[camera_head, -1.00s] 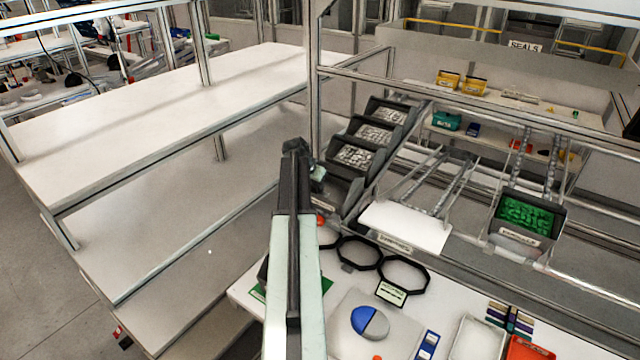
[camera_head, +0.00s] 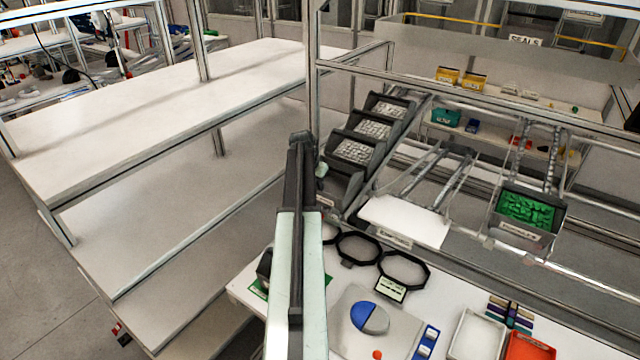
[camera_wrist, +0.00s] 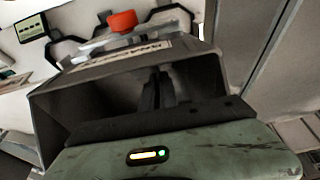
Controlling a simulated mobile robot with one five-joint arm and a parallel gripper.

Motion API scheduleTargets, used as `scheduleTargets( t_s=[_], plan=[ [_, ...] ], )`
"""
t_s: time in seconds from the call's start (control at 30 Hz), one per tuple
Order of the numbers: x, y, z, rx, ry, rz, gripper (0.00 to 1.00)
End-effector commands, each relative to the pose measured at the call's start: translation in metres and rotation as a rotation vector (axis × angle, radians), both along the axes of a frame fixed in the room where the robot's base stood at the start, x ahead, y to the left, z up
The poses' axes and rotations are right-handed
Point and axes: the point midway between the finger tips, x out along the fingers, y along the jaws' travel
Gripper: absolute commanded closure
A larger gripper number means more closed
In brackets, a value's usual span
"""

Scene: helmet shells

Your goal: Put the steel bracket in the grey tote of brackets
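In the wrist view an open grey tote (camera_wrist: 60,105) with a dark interior and a white label on its rim fills the middle. My gripper (camera_wrist: 160,85) shows as two dark fingers close together, reaching over or into this tote. Whether they meet or pinch something is too dark to tell. In the head view my arm hides most of my gripper, by the lowest bin (camera_head: 343,187) of a stepped grey rack. I cannot make out a steel bracket for certain; a silvery shape (camera_wrist: 105,42) lies just beyond the tote's rim in the wrist view.
Grey bins of small parts (camera_head: 355,152) rise in steps behind my arm. Black octagonal frames (camera_head: 404,268), a blue-and-grey disc (camera_head: 369,317) and a white tray (camera_head: 477,335) occupy the bench. A green-filled bin (camera_head: 527,211) stands right. The left shelves (camera_head: 150,110) are bare.

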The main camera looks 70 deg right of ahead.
Motion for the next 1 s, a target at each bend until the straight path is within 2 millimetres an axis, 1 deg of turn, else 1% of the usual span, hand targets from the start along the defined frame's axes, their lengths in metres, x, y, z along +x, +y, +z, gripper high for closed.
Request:
scheduleTargets(
  t_s=[0.07,0.1,0.13,0.17,0.43,0.57,0.67,0.9,1.0],
  plan=[
    [0.000,0.000,0.000,0.000,0.000,0.000,1.00],
    [0.000,0.000,0.000,0.000,0.000,0.000,0.89],
    [0.000,0.000,0.000,0.000,0.000,0.000,0.80],
    [0.000,0.000,0.000,0.000,0.000,0.000,0.75],
    [0.001,0.000,0.000,0.000,0.000,0.001,0.75],
    [0.001,0.000,0.006,0.000,0.000,0.001,0.75],
    [0.001,0.000,0.018,0.000,0.000,0.001,0.75],
    [0.004,0.018,0.064,0.000,0.000,0.001,0.75],
    [0.006,0.025,0.079,0.000,0.000,0.001,0.75]
  ],
)
